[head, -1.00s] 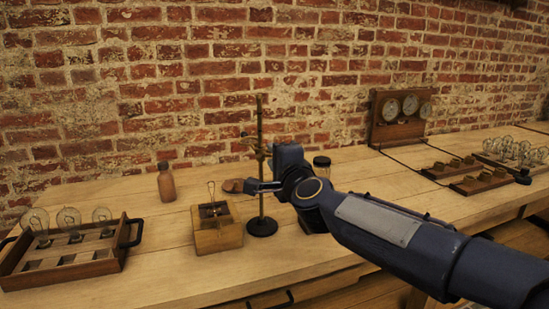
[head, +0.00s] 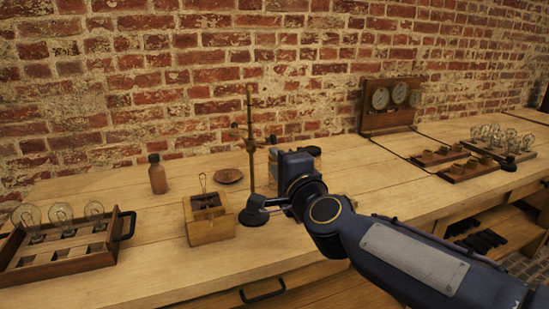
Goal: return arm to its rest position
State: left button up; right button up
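My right arm comes in from the lower right. Its gripper (head: 268,203) points left over the bench, just in front of the metal stand (head: 250,150), and overlaps the stand's dark round base (head: 254,217) in the picture. The fingers are seen edge-on and small, so I cannot tell whether they are open or touch the base. I see nothing clearly held. My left gripper is not in view.
A wooden box with a wire handle (head: 208,228) stands close left of the gripper. Behind are a brown bottle (head: 158,176) and a brown disc (head: 228,176). A bulb tray (head: 70,256) is at left; a gauge panel (head: 388,121) and bulb racks (head: 466,172) are at right.

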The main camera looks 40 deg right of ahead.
dwell(0.4)
jog(key=s+a+f+n+g+y, duration=0.5)
jog(key=s+a+f+n+y, duration=0.3)
jog(key=a+f+n, duration=0.4)
jog(key=s+f+n+g, duration=0.7)
jog(key=s+f, duration=0.6)
notch_tip(320, 180, up, 22)
jog(key=p, duration=2.2)
jog(key=shift+w+a+r, duration=0.2)
jog(key=shift+w+r, duration=0.05)
jog(key=shift+w, duration=0.15)
